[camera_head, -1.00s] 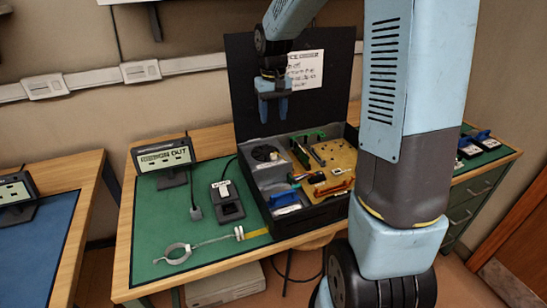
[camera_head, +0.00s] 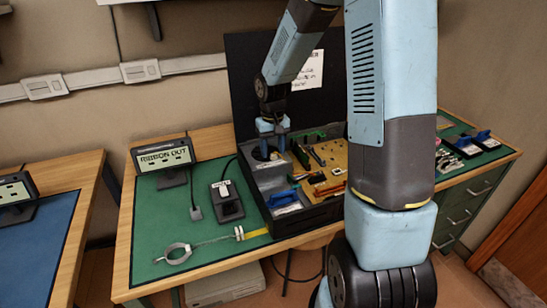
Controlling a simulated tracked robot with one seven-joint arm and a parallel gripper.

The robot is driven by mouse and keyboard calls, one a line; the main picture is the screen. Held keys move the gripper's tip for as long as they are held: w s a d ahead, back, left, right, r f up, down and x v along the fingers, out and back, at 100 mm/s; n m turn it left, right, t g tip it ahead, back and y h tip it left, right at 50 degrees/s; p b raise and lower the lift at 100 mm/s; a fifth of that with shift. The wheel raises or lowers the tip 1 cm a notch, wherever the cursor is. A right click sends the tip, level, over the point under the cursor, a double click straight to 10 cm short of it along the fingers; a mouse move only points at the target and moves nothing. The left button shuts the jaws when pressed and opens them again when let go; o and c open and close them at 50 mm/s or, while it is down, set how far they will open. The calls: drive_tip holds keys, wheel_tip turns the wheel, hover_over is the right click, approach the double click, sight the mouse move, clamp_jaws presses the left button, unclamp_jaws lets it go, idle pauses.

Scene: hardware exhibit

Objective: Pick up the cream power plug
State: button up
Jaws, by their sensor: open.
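My gripper (camera_head: 272,147) is open and points down, with its fingers apart over the back left part of the black open case (camera_head: 312,217). A small pale piece (camera_head: 275,156) shows right at the fingertips, above the dark round recess of the grey tray. It may be the cream power plug, but it is too small to be sure. I cannot tell whether the fingers touch it. A grey plug-like end (camera_head: 195,213) on a cable lies on the green mat to the left.
The case's black lid (camera_head: 257,75) stands upright behind my gripper. A blue-handled item (camera_head: 283,197) and several small tools and parts fill the case. A sign (camera_head: 163,154), a black device (camera_head: 226,203) and a metal ring clamp (camera_head: 178,253) are on the green mat (camera_head: 150,215).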

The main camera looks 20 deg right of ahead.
drive_tip(key=shift+f, duration=0.6)
drive_tip(key=shift+c, duration=0.3)
drive_tip(key=c, duration=0.8)
drive_tip(key=shift+c, duration=0.2)
drive_tip(key=shift+r, duration=0.1)
